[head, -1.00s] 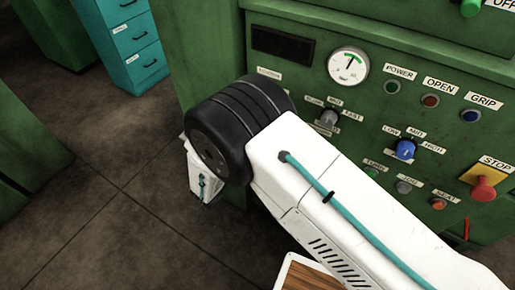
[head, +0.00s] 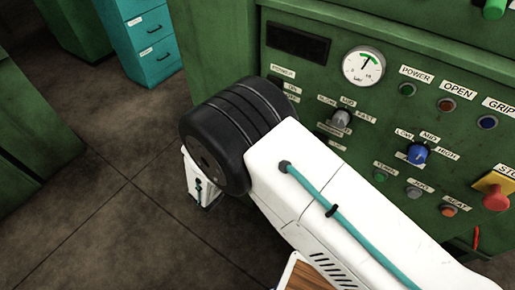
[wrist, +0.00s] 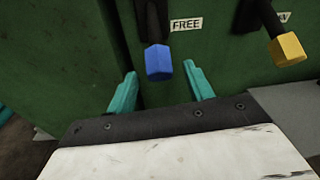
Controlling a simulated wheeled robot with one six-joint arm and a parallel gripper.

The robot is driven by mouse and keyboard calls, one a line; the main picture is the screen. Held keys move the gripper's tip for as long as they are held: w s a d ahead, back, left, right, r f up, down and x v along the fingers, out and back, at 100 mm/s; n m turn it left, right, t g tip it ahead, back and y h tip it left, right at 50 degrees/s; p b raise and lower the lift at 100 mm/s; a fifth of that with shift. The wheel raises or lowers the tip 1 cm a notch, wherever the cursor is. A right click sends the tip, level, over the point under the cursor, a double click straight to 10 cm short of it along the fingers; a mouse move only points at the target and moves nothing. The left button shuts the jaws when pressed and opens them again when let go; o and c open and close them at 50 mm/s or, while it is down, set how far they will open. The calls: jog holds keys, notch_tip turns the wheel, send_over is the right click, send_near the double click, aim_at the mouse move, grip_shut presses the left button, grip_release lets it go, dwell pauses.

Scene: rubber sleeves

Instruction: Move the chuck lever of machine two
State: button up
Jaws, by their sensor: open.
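In the wrist view my gripper (wrist: 159,70) is open, with its two teal fingers spread apart. A lever with a black shaft and a blue block knob (wrist: 159,62) hangs in front of the green machine face, in line with the gap between the fingertips. The fingers do not appear to touch it. A second lever with a yellow knob (wrist: 287,49) is to the right, outside the fingers. A "FREE" label (wrist: 186,24) is beside the blue lever. The machine number does not show. In the head view my arm hides the gripper and both levers.
The head view shows the green control panel (head: 339,180) with a gauge (head: 363,65), knobs, and a red stop button (head: 497,197) on yellow at right. A teal drawer cabinet (head: 140,38) stands at the back left. The dark tiled floor (head: 100,215) at left is clear.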

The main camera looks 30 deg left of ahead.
jog(key=v, duration=0.4)
dwell(0.5)
